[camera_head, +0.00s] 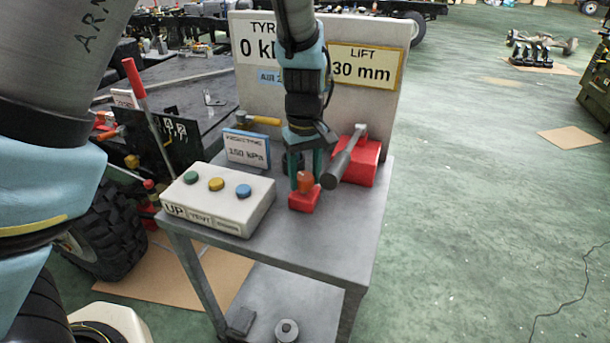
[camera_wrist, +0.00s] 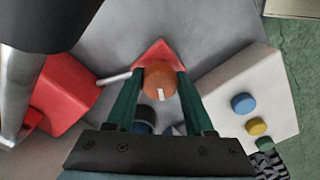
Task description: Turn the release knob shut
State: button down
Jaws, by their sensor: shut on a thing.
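The release knob (camera_head: 305,181) is a small orange knob on a red base (camera_head: 303,200) on the grey stand. In the wrist view the knob (camera_wrist: 159,80) shows a white mark on its top, pointing toward the bottom of the picture. My gripper (camera_head: 300,177) reaches down from above. In the wrist view its two green fingers (camera_wrist: 157,84) stand on either side of the knob and are shut on it. In the head view the fingers partly hide the knob.
A white control box (camera_head: 218,199) with green, yellow and blue buttons stands left of the knob. A red block with a grey lever (camera_head: 344,157) stands close on the right. A sign board (camera_head: 368,68) rises behind, reading LIFT 30 mm. The stand's front right top (camera_head: 335,235) is clear.

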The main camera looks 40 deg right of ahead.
aim_at(303, 177)
jog(key=m, duration=0.5)
jog(key=shift+w+a+m, duration=0.1)
jog(key=shift+m, duration=0.3)
jog(key=m, duration=0.5)
jog(key=shift+w+m, duration=0.1)
jog(key=shift+m, duration=0.3)
jog(key=shift+c, duration=1.4)
grip_release()
notch_tip(303, 177, up, 11)
jog(key=b, duration=0.2)
